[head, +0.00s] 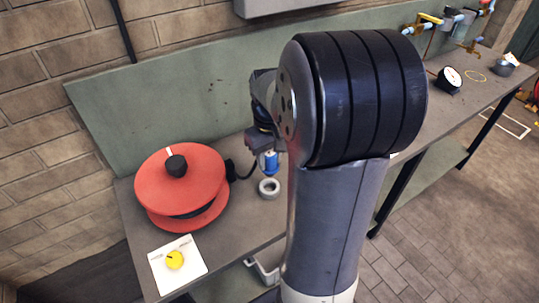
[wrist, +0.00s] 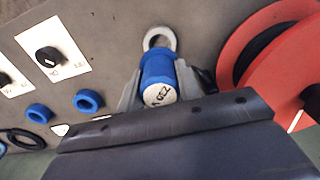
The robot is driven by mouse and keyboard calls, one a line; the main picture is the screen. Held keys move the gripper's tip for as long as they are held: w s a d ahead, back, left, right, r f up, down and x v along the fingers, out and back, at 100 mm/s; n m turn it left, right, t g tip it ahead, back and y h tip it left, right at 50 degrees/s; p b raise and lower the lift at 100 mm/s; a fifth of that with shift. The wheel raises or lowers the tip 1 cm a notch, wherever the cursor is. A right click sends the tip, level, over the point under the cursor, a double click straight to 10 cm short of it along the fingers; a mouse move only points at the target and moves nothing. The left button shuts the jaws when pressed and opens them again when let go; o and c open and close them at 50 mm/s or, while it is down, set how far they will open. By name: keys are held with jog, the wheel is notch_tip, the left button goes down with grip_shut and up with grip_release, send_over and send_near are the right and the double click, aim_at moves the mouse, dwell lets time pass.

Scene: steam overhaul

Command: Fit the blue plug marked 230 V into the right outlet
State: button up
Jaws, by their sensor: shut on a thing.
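My gripper (wrist: 158,76) is shut on the blue plug (wrist: 155,68), with one finger on each side of it. The plug's near end is white and marked 230 V. In the head view the plug (head: 269,164) hangs below my gripper, just above and behind a pale grey ring (head: 269,188) on the bench. In the wrist view the grey ring (wrist: 160,37) lies just beyond the plug, which partly covers it. I cannot tell which ring is the right outlet, or whether the plug touches the grey ring.
A red cable reel (head: 180,190) stands close to the left of the plug in the head view. White plates with black knobs (wrist: 50,57) show in the wrist view. My arm hides the middle bench.

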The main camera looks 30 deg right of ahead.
notch_tip(320, 180, down, 2)
jog(key=shift+f+b, duration=0.1)
jog(key=shift+b, duration=0.3)
jog(key=shift+d, duration=0.15)
